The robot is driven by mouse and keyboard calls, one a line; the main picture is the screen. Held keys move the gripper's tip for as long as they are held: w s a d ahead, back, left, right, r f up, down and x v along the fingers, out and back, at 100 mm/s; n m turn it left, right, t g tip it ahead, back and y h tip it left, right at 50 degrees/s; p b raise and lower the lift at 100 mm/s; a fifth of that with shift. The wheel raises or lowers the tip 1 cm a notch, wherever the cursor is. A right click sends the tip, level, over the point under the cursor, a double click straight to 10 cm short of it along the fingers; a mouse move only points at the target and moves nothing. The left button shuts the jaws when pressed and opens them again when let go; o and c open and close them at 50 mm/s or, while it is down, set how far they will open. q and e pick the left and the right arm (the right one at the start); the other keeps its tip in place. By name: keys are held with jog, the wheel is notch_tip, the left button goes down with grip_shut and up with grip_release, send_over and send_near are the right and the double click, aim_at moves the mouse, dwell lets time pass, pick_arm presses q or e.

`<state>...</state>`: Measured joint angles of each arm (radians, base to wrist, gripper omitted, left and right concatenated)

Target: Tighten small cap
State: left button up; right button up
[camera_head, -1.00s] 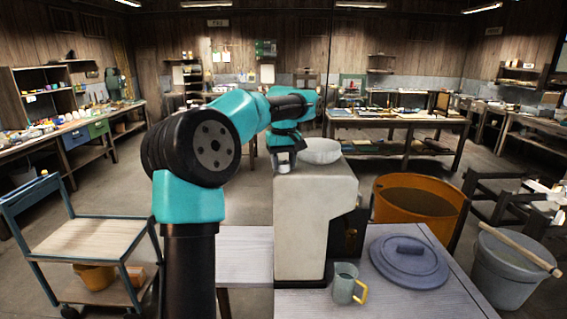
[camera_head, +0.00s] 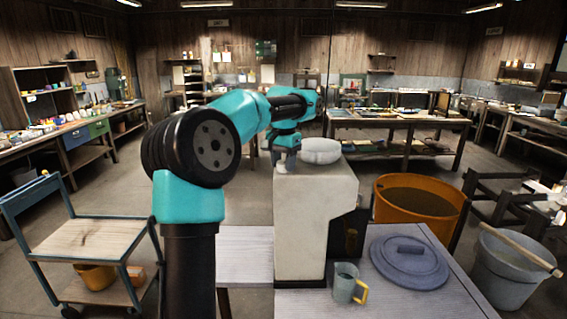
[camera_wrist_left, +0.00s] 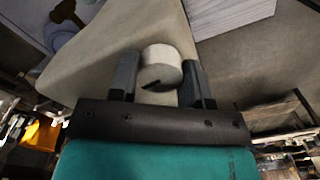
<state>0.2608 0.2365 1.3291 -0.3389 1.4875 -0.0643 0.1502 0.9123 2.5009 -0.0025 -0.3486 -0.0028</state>
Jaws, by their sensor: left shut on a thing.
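The small cap (camera_wrist_left: 161,62) is a pale grey round cylinder on top of the cream mould block (camera_head: 305,225). In the left wrist view it sits between the two dark fingers of my left gripper (camera_wrist_left: 160,80), which is shut on it. A dark mark shows low on its side. A larger white rounded piece (camera_head: 321,151) lies on the block's top, just right of the gripper. My right gripper is not in view.
The block stands on a pale wooden table (camera_head: 245,262). A green mug (camera_head: 346,283) with a yellow handle and a round grey-blue lid (camera_head: 408,262) are in front and to the right. An orange tub (camera_head: 418,205) and a grey bucket (camera_head: 500,265) stand farther right.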

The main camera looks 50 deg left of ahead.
pick_arm(q)
jog(key=shift+m, duration=0.9)
jog(key=o, duration=0.9)
jog(key=shift+o, duration=0.2)
